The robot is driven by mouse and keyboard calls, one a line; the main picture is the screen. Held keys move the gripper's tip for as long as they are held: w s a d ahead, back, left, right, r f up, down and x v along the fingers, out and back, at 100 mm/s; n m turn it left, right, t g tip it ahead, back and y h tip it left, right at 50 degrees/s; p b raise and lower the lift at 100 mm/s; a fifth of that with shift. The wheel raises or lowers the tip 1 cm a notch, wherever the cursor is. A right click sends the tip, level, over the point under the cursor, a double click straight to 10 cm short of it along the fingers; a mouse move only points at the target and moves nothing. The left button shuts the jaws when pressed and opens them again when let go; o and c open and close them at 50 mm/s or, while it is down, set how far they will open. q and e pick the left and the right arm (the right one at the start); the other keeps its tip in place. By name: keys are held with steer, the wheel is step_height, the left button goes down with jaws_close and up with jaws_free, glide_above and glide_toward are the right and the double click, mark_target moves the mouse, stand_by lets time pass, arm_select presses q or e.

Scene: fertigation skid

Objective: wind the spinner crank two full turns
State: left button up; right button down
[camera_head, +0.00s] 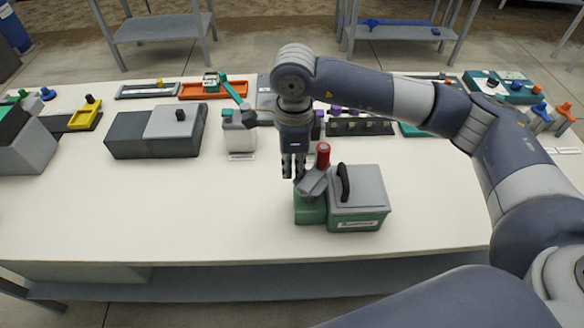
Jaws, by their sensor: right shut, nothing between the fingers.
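The crank is a grey arm (314,183) with an upright red grip (323,155). It sits on top of a small green housing (309,206) at the front middle of the table. I take this to be the spinner crank. My right gripper (293,173) points down just left of the red grip, with its fingers shut and empty. Its fingertips are close to the grey crank arm; I cannot tell whether they touch. The gripper and wrist hide part of the table behind. My left gripper is not in view.
A green box with a grey lid (368,183) and black handle adjoins the crank housing on the right. The white table (170,210) is clear at front left.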

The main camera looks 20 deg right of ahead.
mark_target(316, 164)
steer(key=shift+w+d+f+b, duration=0.15)
steer(key=shift+d+b, duration=0.1)
steer(key=shift+d, duration=0.2)
steer(key=shift+d+f+b, duration=0.1)
steer(key=shift+d+b, duration=0.1)
steer(key=shift+d, duration=0.25)
steer(key=shift+w+d, duration=0.1)
steer(key=shift+d, duration=0.15)
steer(key=shift+r, duration=0.15)
steer(key=shift+w+d, duration=0.1)
steer(key=shift+d, duration=0.05)
steer(key=shift+w+d+r, duration=0.1)
steer(key=shift+d+r, duration=0.05)
steer(key=shift+d, duration=0.35)
steer(key=shift+s+d+b, duration=0.4)
steer(key=shift+d+b, duration=0.15)
steer(key=shift+d, duration=0.25)
steer(key=shift+s+d, duration=0.2)
steer(key=shift+d, duration=0.05)
